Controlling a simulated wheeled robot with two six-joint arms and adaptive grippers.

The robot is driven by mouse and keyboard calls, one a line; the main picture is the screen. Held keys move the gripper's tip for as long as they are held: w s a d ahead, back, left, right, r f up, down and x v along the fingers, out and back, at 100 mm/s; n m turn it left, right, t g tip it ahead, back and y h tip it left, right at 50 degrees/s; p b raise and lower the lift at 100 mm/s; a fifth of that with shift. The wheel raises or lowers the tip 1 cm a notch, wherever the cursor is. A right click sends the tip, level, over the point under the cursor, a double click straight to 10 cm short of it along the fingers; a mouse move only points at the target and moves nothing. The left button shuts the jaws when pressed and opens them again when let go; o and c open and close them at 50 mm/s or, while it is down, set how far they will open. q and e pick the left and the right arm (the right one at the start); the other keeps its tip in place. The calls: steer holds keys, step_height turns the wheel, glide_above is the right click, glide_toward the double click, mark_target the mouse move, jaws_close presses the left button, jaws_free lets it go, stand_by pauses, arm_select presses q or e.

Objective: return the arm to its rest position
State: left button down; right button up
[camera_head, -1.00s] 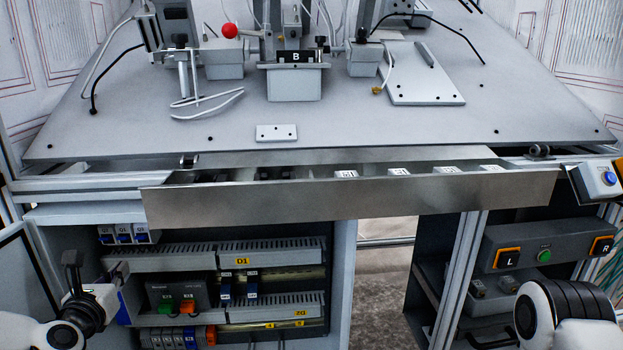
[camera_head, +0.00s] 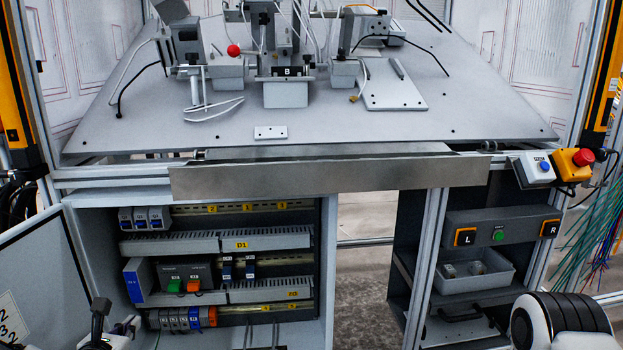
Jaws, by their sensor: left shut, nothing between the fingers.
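My left gripper (camera_head: 108,328) is at the bottom left edge of the head view, dark and partly cut off. It is shut and empty, in front of the open cabinet's lower left corner and apart from the parts inside. My right arm (camera_head: 560,322) shows at the bottom right as a white and black link. Its gripper is outside the picture.
The cabinet (camera_head: 328,260) stands open, with its door (camera_head: 35,265) at the left. A long metal drawer front (camera_head: 330,178) sits under the grey worktop (camera_head: 330,128). At the right are a grey button box (camera_head: 525,225) and a red stop button (camera_head: 583,157).

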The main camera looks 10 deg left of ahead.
arm_select(q)
steer(key=s+d+f+m+g+h, duration=0.1)
steer(key=s+d+f+m+g, duration=0.3)
steer(key=f, duration=0.5)
steer(key=s+d+f+m+g+h, duration=0.2)
steer(key=s+d+f+m, duration=0.35)
steer(key=f, duration=0.45)
steer(key=s+d+f+m+g, duration=0.25)
steer(key=s+m, duration=0.35)
steer(key=m, duration=0.3)
steer(key=s+d+f+m+g, duration=0.2)
steer(key=s+f+m+g, duration=0.15)
steer(key=s+m, duration=0.4)
steer(key=s+d+f+m+g, duration=0.25)
steer(key=s+f+m, duration=0.2)
steer(key=m, duration=0.55)
step_height(320, 180, up, 32)
steer(key=p, duration=3.1)
steer(key=shift+d, duration=0.15)
